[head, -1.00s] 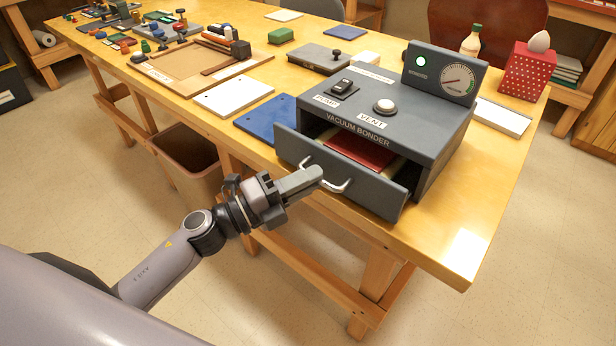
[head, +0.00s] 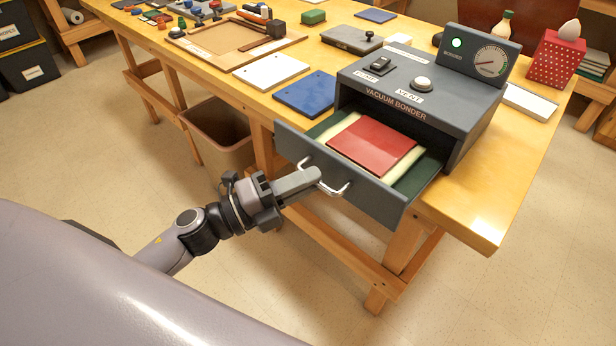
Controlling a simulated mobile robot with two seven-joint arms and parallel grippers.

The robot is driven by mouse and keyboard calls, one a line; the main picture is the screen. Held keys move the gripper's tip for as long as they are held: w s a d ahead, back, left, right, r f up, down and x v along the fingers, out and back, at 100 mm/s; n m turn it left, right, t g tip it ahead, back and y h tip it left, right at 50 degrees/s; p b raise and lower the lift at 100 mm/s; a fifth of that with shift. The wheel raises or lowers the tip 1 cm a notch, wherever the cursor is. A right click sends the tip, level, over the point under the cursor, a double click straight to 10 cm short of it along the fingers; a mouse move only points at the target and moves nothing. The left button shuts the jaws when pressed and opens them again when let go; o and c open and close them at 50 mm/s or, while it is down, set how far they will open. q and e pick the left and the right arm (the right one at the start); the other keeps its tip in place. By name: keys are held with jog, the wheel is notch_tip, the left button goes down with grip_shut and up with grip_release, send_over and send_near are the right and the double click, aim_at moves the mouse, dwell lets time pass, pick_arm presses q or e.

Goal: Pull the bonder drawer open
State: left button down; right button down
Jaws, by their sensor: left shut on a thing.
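The grey vacuum bonder (head: 425,100) stands on the wooden bench. Its drawer (head: 375,198) is pulled well out past the bench edge. Inside the drawer a red square plate (head: 372,146) lies on a cream layer over a green base. My left gripper (head: 312,178) is shut on the left part of the drawer's silver handle (head: 338,190), in front of the drawer face. The fingers hide part of the handle. My right gripper is not in view.
A blue plate (head: 306,93) and a white plate (head: 271,71) lie left of the bonder on the bench (head: 485,205). A brown bin (head: 215,130) stands on the floor under the bench's front edge. The floor in front of the drawer is clear.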

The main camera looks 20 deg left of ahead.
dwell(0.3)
pick_arm(q)
jog(key=c, duration=1.2)
grip_release()
jog(key=shift+s+a, duration=0.1)
jog(key=shift+b+v, duration=0.8)
jog(key=shift+v, duration=2.7)
